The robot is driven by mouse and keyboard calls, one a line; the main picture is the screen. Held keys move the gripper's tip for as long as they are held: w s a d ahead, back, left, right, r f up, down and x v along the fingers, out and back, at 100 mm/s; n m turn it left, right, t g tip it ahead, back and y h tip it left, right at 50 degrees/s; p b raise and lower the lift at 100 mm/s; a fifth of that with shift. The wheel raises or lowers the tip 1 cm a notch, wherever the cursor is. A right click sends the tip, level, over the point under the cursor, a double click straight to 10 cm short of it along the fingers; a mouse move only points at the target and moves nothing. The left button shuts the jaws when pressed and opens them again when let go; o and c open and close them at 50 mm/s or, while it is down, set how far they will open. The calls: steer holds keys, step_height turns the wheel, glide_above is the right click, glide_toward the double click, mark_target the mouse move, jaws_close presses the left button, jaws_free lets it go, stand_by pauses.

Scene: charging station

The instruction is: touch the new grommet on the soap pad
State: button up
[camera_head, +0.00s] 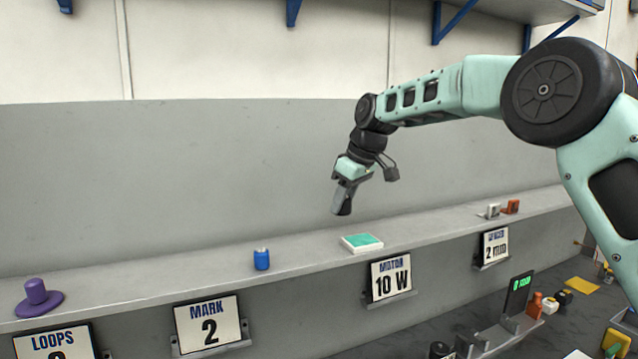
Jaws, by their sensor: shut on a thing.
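The soap pad (362,243) is a flat square with a green top and a white rim, lying on the grey ledge. My gripper (343,208) points down above the ledge, a little left of the pad in the picture and apart from it. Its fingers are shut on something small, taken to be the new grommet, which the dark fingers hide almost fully. I cannot make out its shape.
The ledge (200,278) also bears a purple spool-like piece (38,298), a blue cylinder (261,259) and small white and orange blocks (510,207). Signs hang along its front. A lower bench with a green display (519,294) and clutter lies at the lower right. Blue brackets hang above.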

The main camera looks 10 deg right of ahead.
mark_target(358, 238)
steer(key=shift+w+d+f+m+t+h+b, duration=0.15)
steer(key=shift+d+f+m+b, duration=0.4)
steer(key=shift+d+f, duration=0.4)
steer(key=shift+w+d+f+m+t+h+b, duration=0.1)
steer(key=shift+d+f+m+b, duration=0.45)
steer(key=shift+f, duration=0.65)
steer(key=shift+w+d+f+m+t+h+b, duration=0.15)
steer(key=shift+d+f+m+b, duration=0.25)
steer(key=shift+d+f+b, duration=0.45)
steer(key=shift+s+d+f, duration=0.1)
steer(key=shift+d+f, duration=0.05)
steer(key=shift+f, duration=0.65)
steer(key=shift+r, duration=0.1)
step_height(358, 238, up, 7)
steer(key=p, duration=0.5)
steer(key=shift+p, duration=0.3)
stand_by(0.3)
